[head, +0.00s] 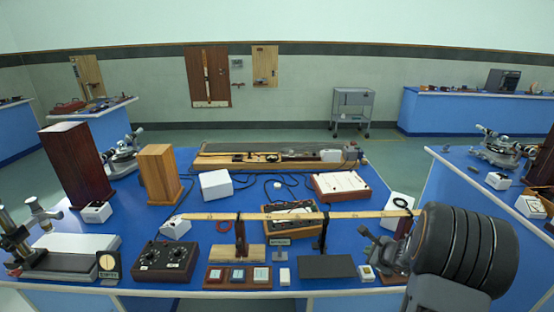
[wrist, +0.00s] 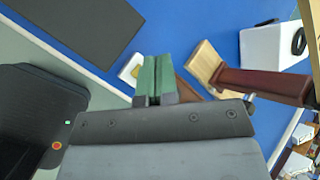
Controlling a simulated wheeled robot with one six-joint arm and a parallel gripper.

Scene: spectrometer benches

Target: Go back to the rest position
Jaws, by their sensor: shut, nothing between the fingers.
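My gripper (head: 370,240) is at the right front of the blue bench in the head view, in front of my large dark arm link. In the wrist view its green fingers (wrist: 154,78) are together with nothing between them. They point over the bench's front edge area. A small white box (head: 367,273) is below the gripper in the head view; part of it shows beside the fingers in the wrist view (wrist: 130,68). A wooden stand (wrist: 207,66) with a dark red post (wrist: 262,84) is just right of the fingers in the wrist view. I cannot tell the exact clearance.
A dark flat plate (head: 327,266) lies left of the gripper. A long wooden beam (head: 345,215) runs across the bench on posts. A white box (head: 400,203) with a black ring stands behind the arm. Another blue bench (head: 450,205) is at right. Green floor is open behind.

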